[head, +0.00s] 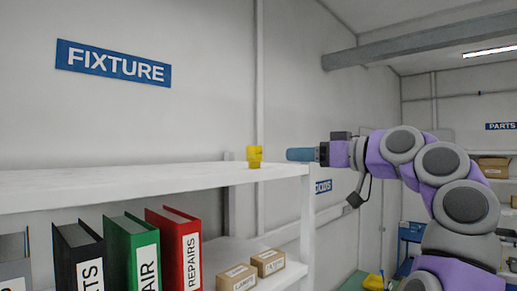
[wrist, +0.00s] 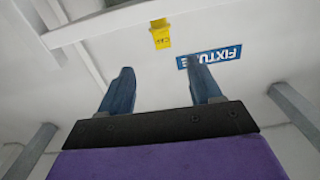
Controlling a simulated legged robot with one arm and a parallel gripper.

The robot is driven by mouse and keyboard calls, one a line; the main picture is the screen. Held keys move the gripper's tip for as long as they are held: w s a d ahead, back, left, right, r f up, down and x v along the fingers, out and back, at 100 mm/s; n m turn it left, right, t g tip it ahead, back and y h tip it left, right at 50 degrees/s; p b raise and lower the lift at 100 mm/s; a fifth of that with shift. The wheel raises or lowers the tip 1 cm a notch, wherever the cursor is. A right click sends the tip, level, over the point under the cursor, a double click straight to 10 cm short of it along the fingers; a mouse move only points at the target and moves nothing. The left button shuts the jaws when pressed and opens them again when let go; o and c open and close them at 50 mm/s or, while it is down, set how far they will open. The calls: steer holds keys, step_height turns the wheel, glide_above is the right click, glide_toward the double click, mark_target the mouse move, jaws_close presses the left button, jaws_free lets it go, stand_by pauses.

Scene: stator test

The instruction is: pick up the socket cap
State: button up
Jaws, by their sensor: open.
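The yellow socket cap (head: 254,157) stands upright on the white shelf near its right end in the head view. It also shows in the wrist view (wrist: 161,38), at the top middle, beyond the fingertips and roughly between their lines. Dark lettering marks its face there. My gripper (head: 290,154) is at about the cap's height, to its right, with a gap between them in the head view. In the wrist view my gripper (wrist: 160,82) has its two blue fingers spread wide with nothing between them.
The white shelf top (head: 120,181) is otherwise bare. Below it stand a black binder (head: 78,257), a green binder (head: 130,252), a red binder (head: 175,247) and small cardboard boxes (head: 268,262). A shelf post (head: 306,215) is under the right end. A blue FIXTURE sign (head: 113,64) hangs on the wall.

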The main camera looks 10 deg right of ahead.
steer(key=p, duration=0.4)
glide_toward(249, 151)
steer(key=w, duration=0.1)
steer(key=w+a, duration=0.1)
steer(key=w, duration=0.3)
steer(key=shift+w+a+f, duration=0.1)
steer(key=shift+w+a, duration=0.05)
steer(key=shift+a, duration=0.25)
steer(key=p+x, duration=0.2)
steer(key=x, duration=0.4)
steer(key=shift+w+f+p, duration=0.1)
steer(key=shift+w+p, duration=0.15)
steer(key=shift+p, duration=0.05)
steer(key=shift+s, duration=0.15)
steer(key=shift+c, duration=0.9)
steer(key=c, duration=0.9)
steer(key=shift+o, duration=0.2)
